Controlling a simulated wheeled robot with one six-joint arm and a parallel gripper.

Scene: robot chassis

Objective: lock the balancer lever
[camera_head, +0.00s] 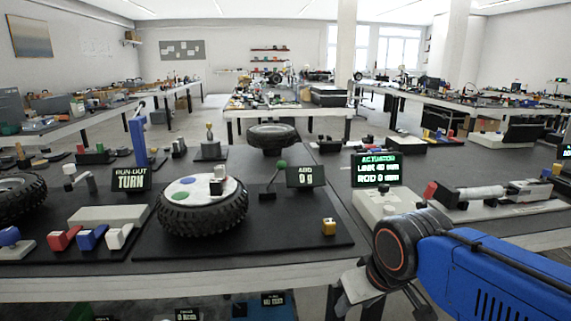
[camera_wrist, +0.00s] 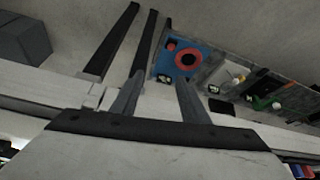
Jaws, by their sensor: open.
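The balancer (camera_head: 203,215) is a black tyre lying flat on a dark mat, with a pale disc on top bearing coloured spots and small blocks. To its right a lever (camera_head: 272,181) with a green knob leans up and right from a small black base. A display (camera_head: 306,176) beside it reads "ADD 0 g". My gripper (camera_wrist: 160,95) shows in the wrist view with two grey fingers spread apart and nothing between them. In the head view my blue arm is at the lower right, well apart from the lever; the fingers are not clear there. I cannot identify the lever in the wrist view.
A display (camera_head: 131,179) reading "RUN-OUT TURN" stands left of the tyre, near red, blue and white blocks. An actuator rig (camera_head: 490,195) lies on the right. The mat between tyre and yellow block is clear.

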